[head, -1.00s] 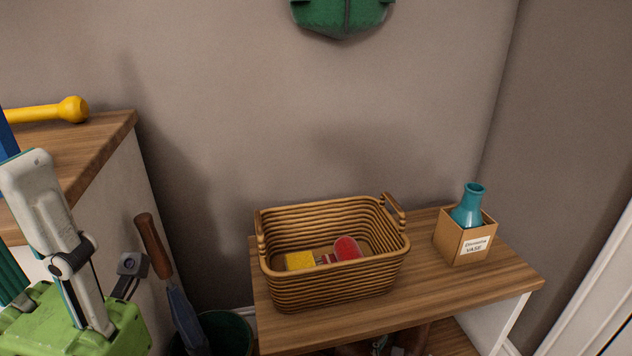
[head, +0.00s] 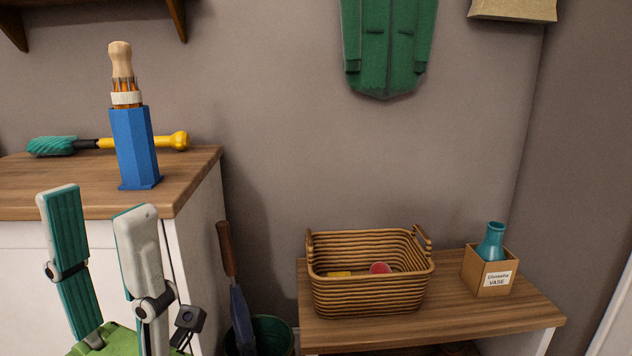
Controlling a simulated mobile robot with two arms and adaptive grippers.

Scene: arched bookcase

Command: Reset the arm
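My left gripper (head: 98,210) stands upright at the lower left of the head view, in front of the white cabinet. Its two fingers, one with a teal ribbed pad, are spread apart with nothing between them. My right gripper is not in view. The task names no object. A wicker basket (head: 370,296) stands on the low wooden bench, apart from my gripper. It holds a yellow thing (head: 339,274) and a red round thing (head: 380,268), both partly hidden by its rim.
A blue holder (head: 136,150) with a wooden-handled tool and a yellow-handled brush (head: 160,142) are on the cabinet top (head: 75,185). A teal vase (head: 491,243) sits in a labelled box (head: 490,275) on the bench (head: 450,315). An umbrella (head: 240,315) leans in a green bin.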

